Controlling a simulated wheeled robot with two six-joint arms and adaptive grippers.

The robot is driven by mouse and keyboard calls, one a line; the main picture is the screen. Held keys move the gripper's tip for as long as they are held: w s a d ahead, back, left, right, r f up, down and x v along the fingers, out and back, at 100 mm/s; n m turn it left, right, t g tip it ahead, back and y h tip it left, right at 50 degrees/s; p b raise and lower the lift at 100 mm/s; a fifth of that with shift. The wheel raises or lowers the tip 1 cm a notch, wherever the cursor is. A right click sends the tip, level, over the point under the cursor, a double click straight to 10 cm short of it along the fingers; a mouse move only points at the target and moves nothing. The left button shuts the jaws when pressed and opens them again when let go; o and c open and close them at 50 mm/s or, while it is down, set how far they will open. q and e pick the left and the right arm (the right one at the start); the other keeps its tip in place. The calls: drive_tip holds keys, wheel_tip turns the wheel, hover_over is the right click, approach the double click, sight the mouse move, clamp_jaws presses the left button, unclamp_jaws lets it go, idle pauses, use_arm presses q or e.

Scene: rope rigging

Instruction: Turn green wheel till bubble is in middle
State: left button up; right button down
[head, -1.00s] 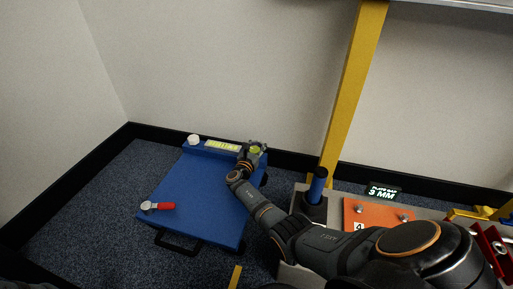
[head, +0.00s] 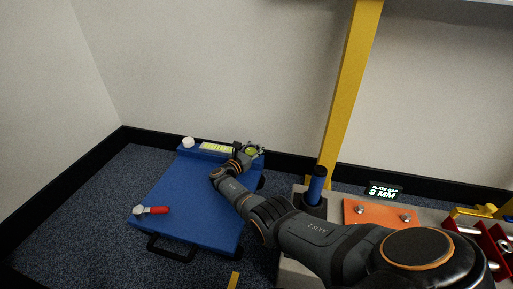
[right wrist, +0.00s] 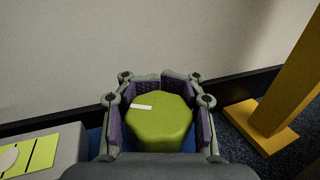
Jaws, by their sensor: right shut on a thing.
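The green wheel (right wrist: 160,122) is a faceted yellow-green knob with a short white mark on its top, at the far right corner of the blue plate (head: 190,195). My right gripper (head: 251,150) is shut on it, with one finger pad on each side in the right wrist view (right wrist: 160,115). The yellow-green level vial (head: 217,147) lies left of the wheel. In the right wrist view only the vial's right end (right wrist: 40,152) shows, with part of a pale round shape at the picture's left edge. The bubble's place is too small to tell in the head view. My left gripper is out of view.
A white knob (head: 188,142) and a red-handled lever (head: 152,210) sit on the blue plate. A yellow post (head: 345,95) and a blue cylinder (head: 316,184) stand to the right. A display (head: 383,191) reads 3 MM. The wall is close behind.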

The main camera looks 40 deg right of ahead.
sight(251, 153)
drive_tip(key=c, duration=1.3)
unclamp_jaws()
drive_tip(key=shift+a, duration=0.25)
drive_tip(key=shift+o, duration=1.3)
drive_tip(key=shift+d, duration=0.1)
drive_tip(key=v, duration=0.7)
drive_tip(key=shift+s+a, duration=0.1)
drive_tip(key=shift+a, duration=0.15)
